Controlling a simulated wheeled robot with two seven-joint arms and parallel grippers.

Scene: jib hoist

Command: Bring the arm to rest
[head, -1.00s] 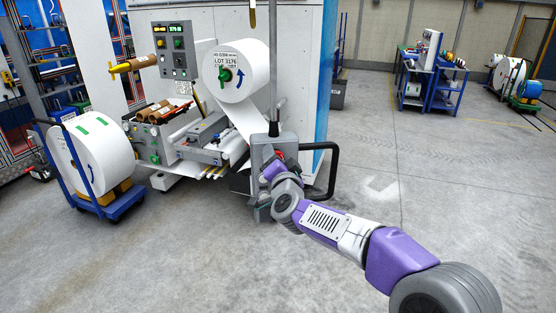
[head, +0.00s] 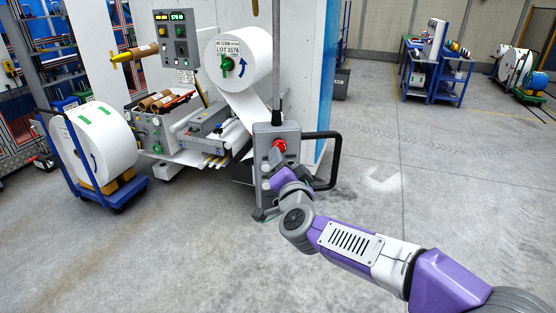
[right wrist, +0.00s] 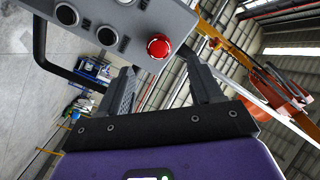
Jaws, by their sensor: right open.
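My right arm reaches in from the lower right of the head view. Its purple and grey right gripper (head: 274,160) is in front of the grey hoist pendant (head: 263,135), just below the red button (head: 279,145). In the right wrist view the two dark fingers of my right gripper (right wrist: 158,68) are apart with nothing between them. The red button (right wrist: 159,46) and the pendant's face (right wrist: 117,18) show beyond the fingertips. Whether a finger touches the pendant cannot be told. My left gripper is not in view.
A black handle (head: 336,160) sticks out of the pendant's right side. Behind stands a machine with a white roll (head: 238,62). Another white roll (head: 105,140) sits on a blue cart (head: 122,194) at left. Floor to the right is clear.

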